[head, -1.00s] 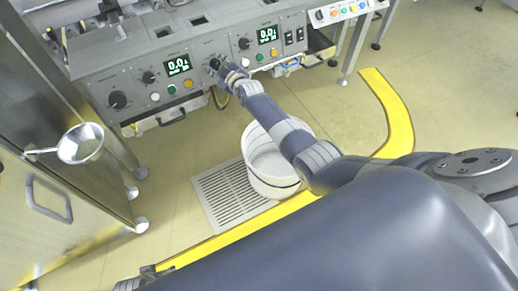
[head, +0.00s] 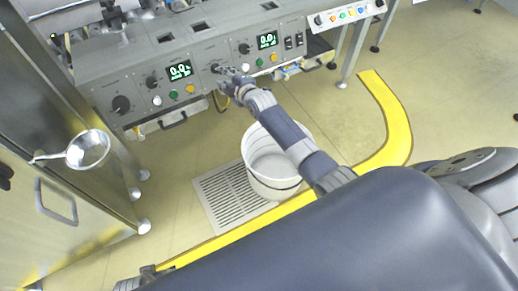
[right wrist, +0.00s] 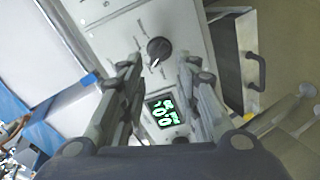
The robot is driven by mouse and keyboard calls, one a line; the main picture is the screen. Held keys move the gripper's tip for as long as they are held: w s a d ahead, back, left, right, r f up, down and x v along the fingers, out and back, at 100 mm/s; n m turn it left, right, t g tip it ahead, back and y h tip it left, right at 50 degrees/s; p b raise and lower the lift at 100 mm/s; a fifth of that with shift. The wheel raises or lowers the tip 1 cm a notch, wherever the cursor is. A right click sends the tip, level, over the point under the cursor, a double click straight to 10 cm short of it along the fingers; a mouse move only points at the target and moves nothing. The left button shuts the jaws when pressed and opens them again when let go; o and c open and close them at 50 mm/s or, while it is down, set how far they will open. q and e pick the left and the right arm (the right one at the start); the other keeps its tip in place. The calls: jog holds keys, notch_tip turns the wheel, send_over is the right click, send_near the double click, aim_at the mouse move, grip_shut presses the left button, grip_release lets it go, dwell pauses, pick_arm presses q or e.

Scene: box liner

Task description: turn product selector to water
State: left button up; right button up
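The lettering around the knob is too small to read. A green display (right wrist: 165,112) shows between the fingers. My left gripper is not clearly seen.
Other knobs (head: 121,104) and coloured buttons (head: 174,94) are on the panel. A white bucket (head: 273,170) stands below my right arm, beside a floor grate (head: 222,196). A metal strainer (head: 88,150) juts from the left cabinet. Yellow edging (head: 388,112) marks the floor.

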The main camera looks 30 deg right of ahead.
jog(key=p+v, duration=0.1)
jog(key=v, duration=0.4)
jog(key=s+f+m+g+h+p, duration=0.1)
jog(key=s+f+m+g+p, duration=0.4)
jog(key=s+f, duration=1.2)
jog(key=f+p, duration=0.1)
jog(key=p, duration=0.1)
jog(key=shift+s+d+f+m+g+p, duration=0.15)
jog(key=shift+s+d+m+g+p, duration=0.15)
jog(key=shift+p, duration=0.1)
